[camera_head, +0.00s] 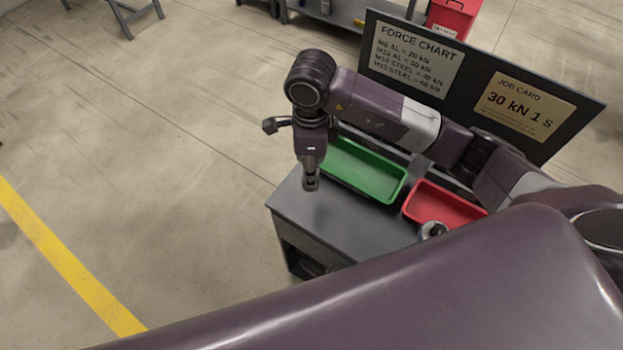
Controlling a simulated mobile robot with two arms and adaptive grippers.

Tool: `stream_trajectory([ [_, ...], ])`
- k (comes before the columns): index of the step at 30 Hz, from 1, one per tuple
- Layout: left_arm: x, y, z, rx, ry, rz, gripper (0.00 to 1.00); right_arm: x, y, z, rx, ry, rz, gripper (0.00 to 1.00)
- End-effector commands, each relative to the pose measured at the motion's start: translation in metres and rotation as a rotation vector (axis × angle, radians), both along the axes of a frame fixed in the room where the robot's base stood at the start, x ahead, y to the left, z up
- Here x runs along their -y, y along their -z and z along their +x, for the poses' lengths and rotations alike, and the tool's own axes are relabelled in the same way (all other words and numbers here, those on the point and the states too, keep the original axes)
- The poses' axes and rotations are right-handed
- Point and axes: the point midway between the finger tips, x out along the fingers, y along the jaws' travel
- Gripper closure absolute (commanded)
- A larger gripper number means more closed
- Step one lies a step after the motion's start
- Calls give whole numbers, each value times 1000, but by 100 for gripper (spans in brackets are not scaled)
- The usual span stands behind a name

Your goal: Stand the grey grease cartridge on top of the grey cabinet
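The grey cabinet (345,224) stands at the centre, with a flat grey top and a dark opening below its front edge. My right gripper (310,184) hangs fingers-down by the left end of that top. Its fingertips look close together, but whether they are open or shut is unclear, and I see nothing clearly held. A small grey round object (432,230) shows at the right, partly hidden by my arm; I cannot tell whether it is the grease cartridge. No other likely cartridge is visible. My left gripper is out of view.
A green tray (362,190) and a red tray (470,204) sit towards the back and right. A dark board with a force chart (417,60) and job card (525,106) stands behind. A red bin (452,18) is farther back. Floor at left is clear.

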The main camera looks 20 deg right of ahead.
Motion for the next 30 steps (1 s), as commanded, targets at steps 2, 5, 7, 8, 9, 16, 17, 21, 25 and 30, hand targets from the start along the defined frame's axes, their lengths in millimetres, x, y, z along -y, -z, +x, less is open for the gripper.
stream_trajectory([
  [2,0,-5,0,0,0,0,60,0,11,-1,-2,0,0,99],
  [5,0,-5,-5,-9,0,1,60,0,21,0,0,1,1,99],
  [7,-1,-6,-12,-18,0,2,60,0,26,0,0,1,2,99],
  [8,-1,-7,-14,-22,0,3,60,0,29,0,-1,1,1,99],
  [9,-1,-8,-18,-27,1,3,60,0,35,-1,-2,0,0,99],
  [16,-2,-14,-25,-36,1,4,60,-1,64,0,1,0,1,99],
  [17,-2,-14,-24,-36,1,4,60,0,66,0,1,0,1,99],
  [21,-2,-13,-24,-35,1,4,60,0,67,0,3,-1,1,99],
  [25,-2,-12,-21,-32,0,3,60,0,67,1,3,-1,1,99],
  [30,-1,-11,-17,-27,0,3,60,0,69,0,1,-1,1,58],
])
